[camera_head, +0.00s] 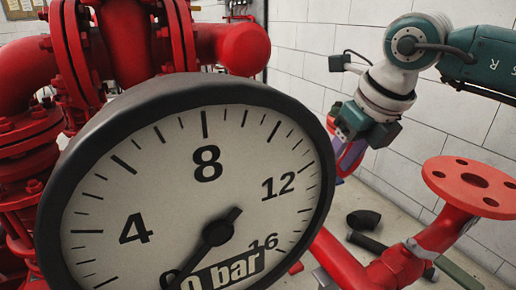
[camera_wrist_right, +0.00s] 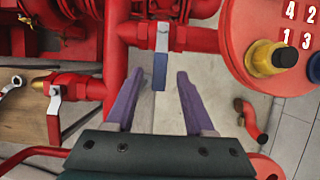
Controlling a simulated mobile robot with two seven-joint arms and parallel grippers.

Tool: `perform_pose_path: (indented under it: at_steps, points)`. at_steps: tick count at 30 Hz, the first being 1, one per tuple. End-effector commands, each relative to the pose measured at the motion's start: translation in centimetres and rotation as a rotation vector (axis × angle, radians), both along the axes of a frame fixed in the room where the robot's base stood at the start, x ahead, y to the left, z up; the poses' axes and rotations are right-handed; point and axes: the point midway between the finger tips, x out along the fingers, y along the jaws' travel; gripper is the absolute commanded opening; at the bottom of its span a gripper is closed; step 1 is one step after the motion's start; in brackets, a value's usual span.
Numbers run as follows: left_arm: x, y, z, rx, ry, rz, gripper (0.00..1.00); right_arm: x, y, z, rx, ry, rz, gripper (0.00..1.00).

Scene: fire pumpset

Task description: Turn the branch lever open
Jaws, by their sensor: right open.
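In the right wrist view a lever with a silver upper part and a blue grip (camera_wrist_right: 160,70) hangs down from a red horizontal pipe. My right gripper (camera_wrist_right: 160,75) is open. Its two purple fingers point toward the lever, and the blue grip shows between the fingertips, with a gap to either side. I cannot tell how far the tips are from it in depth. In the head view my right gripper (camera_head: 350,158) is partly hidden behind the big pressure gauge, and the lever cannot be made out there. My left gripper is not in view.
The large pressure gauge (camera_head: 200,190) fills the head view's front. A red flange (camera_head: 472,186) stands at right.

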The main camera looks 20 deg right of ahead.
Motion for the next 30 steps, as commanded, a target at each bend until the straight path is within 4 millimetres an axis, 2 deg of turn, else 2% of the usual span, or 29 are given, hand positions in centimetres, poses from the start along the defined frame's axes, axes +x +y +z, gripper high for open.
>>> perform_pose_path:
  at_steps: [3, 10, 24, 30]
  points:
    - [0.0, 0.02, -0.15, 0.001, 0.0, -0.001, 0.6, 0.22, 0.02, -0.58, -0.001, 0.001, 0.001, 0.54]
    - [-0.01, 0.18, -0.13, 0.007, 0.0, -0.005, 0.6, 0.26, 0.04, -0.6, -0.001, 0.0, 0.002, 0.54]
    - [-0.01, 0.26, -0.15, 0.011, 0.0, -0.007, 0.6, 0.24, 0.03, -0.57, 0.0, 0.0, 0.001, 0.02]
    - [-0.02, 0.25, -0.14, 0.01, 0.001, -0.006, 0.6, 0.24, 0.03, -0.57, 0.0, 0.0, 0.001, 0.0]
